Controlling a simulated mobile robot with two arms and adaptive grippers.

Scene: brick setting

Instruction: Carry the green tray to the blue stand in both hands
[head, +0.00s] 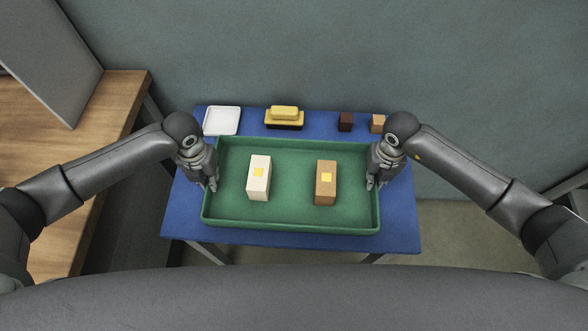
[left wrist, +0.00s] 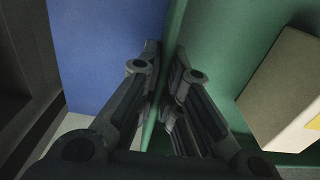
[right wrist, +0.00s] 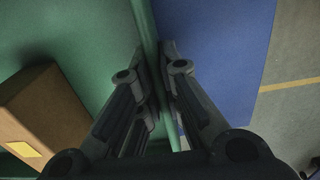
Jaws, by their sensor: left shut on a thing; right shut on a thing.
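The green tray (head: 290,222) is over the blue stand (head: 405,215) in the head view; whether it touches the top I cannot tell. It holds a white box (head: 259,182) and a brown box (head: 325,185), both upright with yellow patches. My left gripper (head: 212,184) is shut on the tray's left wall; the wall runs between its fingers in the left wrist view (left wrist: 165,70). My right gripper (head: 374,184) is shut on the right wall, which also shows between its fingers in the right wrist view (right wrist: 150,60).
Along the stand's back edge are a white square dish (head: 221,121), a yellow block on a dark-based dish (head: 284,117), a dark brown block (head: 345,122) and a tan block (head: 377,123). A wooden table (head: 60,150) stands to the left. A wall is behind.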

